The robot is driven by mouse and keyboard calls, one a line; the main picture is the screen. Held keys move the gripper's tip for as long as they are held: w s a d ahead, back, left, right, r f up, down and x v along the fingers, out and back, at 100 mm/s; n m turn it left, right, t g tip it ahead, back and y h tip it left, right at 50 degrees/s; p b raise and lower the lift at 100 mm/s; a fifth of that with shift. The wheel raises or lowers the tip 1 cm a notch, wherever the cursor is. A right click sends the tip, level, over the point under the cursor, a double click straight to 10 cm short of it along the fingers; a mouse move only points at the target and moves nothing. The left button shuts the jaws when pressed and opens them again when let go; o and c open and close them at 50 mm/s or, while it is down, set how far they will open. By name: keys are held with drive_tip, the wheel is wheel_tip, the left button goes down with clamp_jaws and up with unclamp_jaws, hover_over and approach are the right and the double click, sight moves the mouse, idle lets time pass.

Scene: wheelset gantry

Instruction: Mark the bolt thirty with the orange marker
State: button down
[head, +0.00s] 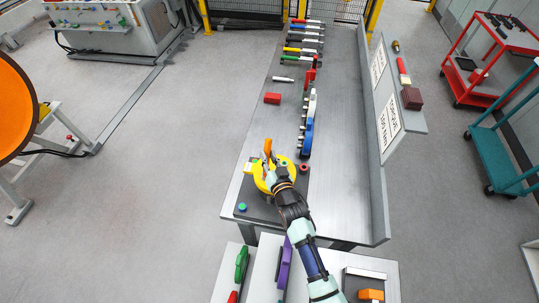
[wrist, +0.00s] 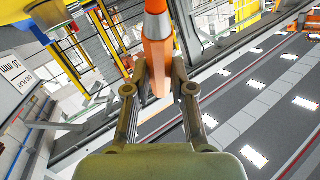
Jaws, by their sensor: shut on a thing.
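The orange marker (wrist: 157,58) is between the two fingers of my gripper (wrist: 159,76) in the wrist view. It has an orange body with a pale band near the top of the picture. In the head view the marker (head: 267,147) stands out past my gripper at the near end of the long grey table. My gripper is shut on it, above or beside a yellow round object (head: 261,183) that the arm partly covers. A yellow part also shows at the wrist view's top left (wrist: 45,18). I cannot make out a bolt numbered thirty in either view.
The table (head: 335,190) carries a row of coloured tools, a red block (head: 272,98) and a dark mat with a green button (head: 242,207). An upright panel with signs (head: 389,122) runs along its right side. Another bench (head: 375,263) stands in front.

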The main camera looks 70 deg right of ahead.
wheel_tip(320, 180, up, 7)
drive_tip(key=p, duration=0.5)
drive_tip(key=shift+r+p, duration=0.15)
drive_tip(key=shift+p, duration=0.25)
drive_tip(key=shift+w+a, duration=0.1)
drive_tip(key=shift+a, duration=0.05)
